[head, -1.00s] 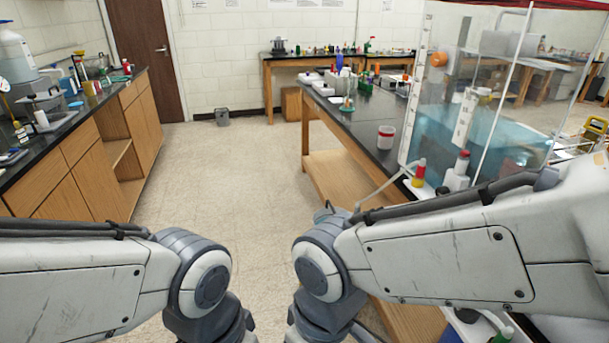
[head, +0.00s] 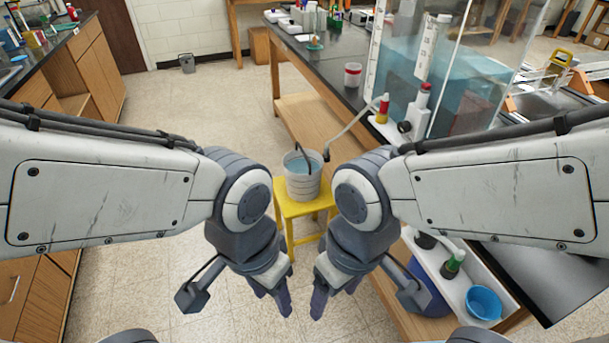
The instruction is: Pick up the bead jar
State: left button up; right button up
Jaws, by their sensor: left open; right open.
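A small whitish jar with red on it (head: 352,75) stands upright on the black bench top at the upper right, left of the water tank. It may be the bead jar; its contents are too small to make out. My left gripper (head: 275,299) hangs pointing down at the lower middle, open and empty. My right gripper (head: 333,298) hangs just to the right of it, also open and empty. Both are well apart from the jar, nearer to me and over the floor.
A bucket of water (head: 303,186) stands on a yellow stool (head: 287,208) beyond my grippers, with a hose in it. A clear water tank (head: 480,90) stands on the bench right of the jar. A blue bowl (head: 483,303) sits at the lower right.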

aim_at(353, 70)
jog(key=u, duration=0.9)
jog(key=k, duration=1.15)
jog(key=u, duration=1.05)
jog(key=i, duration=0.55)
jog(key=z, duration=0.4)
jog(key=i, duration=2.15)
jog(key=z, duration=0.6)
jog(key=i, duration=1.9)
jog(key=z, duration=1.25)
jog(key=i, duration=1.1)
jog(key=z, duration=1.65)
jog(key=i, duration=0.65)
jog(key=z, duration=0.4)
